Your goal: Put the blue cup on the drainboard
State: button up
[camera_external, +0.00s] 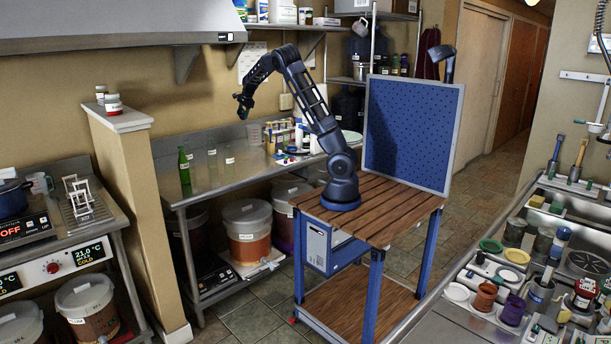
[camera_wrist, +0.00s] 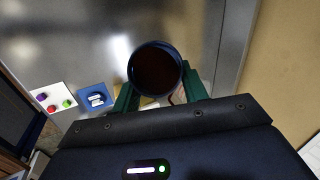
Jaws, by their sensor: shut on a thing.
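My gripper (camera_external: 243,105) is raised above the left part of the steel table. In the wrist view its green fingers (camera_wrist: 160,97) are shut on a round cup with a dark blue rim (camera_wrist: 157,44). The cup's inside is dark brown; whether that is liquid or shadow I cannot tell. In the external view the held cup is too small and dark to make out clearly. The steel sink counter (camera_external: 440,325) is at the right, far from my gripper. I cannot tell which part of it is the drainboard.
Below my gripper is the steel table (camera_external: 222,165) with a green bottle (camera_external: 184,166). A white board with small coloured things (camera_wrist: 53,97) and a blue tray (camera_wrist: 92,96) lie on it. A blue perforated panel (camera_external: 412,132) stands beside my arm. Cups and jars crowd the sink counter.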

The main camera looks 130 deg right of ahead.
jog(key=s+r+m+g, duration=0.1)
jog(key=s+m, duration=0.1)
jog(key=s, duration=0.7)
jog(key=shift+w+d+f, duration=0.1)
jog(key=shift+d+f, duration=0.05)
jog(key=shift+f, duration=4)
jog(key=shift+w+d+f, duration=0.1)
jog(key=shift+f, duration=4.1)
jog(key=shift+w+d+f, duration=0.1)
jog(key=shift+d+f, duration=0.05)
jog(key=shift+f, duration=4)
jog(key=shift+f, duration=0.1)
jog(key=o, duration=1.1)
jog(key=v, duration=1.2)
